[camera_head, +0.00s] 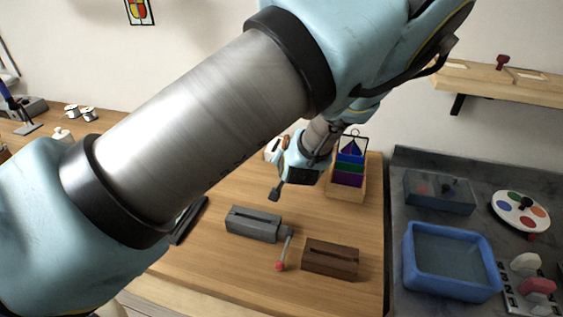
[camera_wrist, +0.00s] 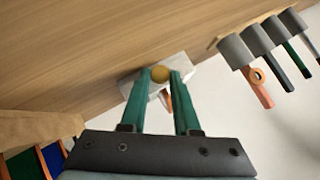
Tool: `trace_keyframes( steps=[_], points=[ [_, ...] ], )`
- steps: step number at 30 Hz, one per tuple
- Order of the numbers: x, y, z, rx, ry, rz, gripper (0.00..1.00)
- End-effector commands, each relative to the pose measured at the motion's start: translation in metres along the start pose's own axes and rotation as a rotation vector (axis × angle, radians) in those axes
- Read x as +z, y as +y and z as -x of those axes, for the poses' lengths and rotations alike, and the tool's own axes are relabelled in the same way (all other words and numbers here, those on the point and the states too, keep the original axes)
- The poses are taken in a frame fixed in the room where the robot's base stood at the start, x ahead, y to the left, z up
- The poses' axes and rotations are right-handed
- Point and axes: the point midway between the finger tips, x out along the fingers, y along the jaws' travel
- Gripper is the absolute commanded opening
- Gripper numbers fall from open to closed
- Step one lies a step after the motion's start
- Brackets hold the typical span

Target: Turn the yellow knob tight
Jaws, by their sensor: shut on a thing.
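In the head view a white thing (camera_head: 271,149) with brown and orange parts, perhaps the same fixture, shows just left of my wrist. The knob and my fingertips cannot be made out there; my arm covers much of that area.
On the wooden bench are a grey slotted block (camera_head: 252,224), a red-tipped lever (camera_head: 280,266), a brown slotted block (camera_head: 330,260) and a rack of coloured sheets (camera_head: 345,194). A blue tub (camera_head: 408,270) stands at right. Several grey-headed tools (camera_wrist: 235,52) hang beside my gripper.

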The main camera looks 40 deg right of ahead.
Motion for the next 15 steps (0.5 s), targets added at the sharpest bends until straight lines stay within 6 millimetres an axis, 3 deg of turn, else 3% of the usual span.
trace_keyframes(
  steps=[2, 3, 10, 15],
  points=[
    [0.0008, 0.0, -0.0002, 0.0, -0.001, 0.0, 0.0],
    [0.0008, 0.0001, -0.0002, 0.0, -0.001, 0.0, 0.33],
    [0.0007, 0.0003, -0.0001, 0.001, -0.001, 0.0, 0.59],
    [0.0006, 0.001, 0.0, 0.002, -0.001, 0.0, 0.6]
  ],
)
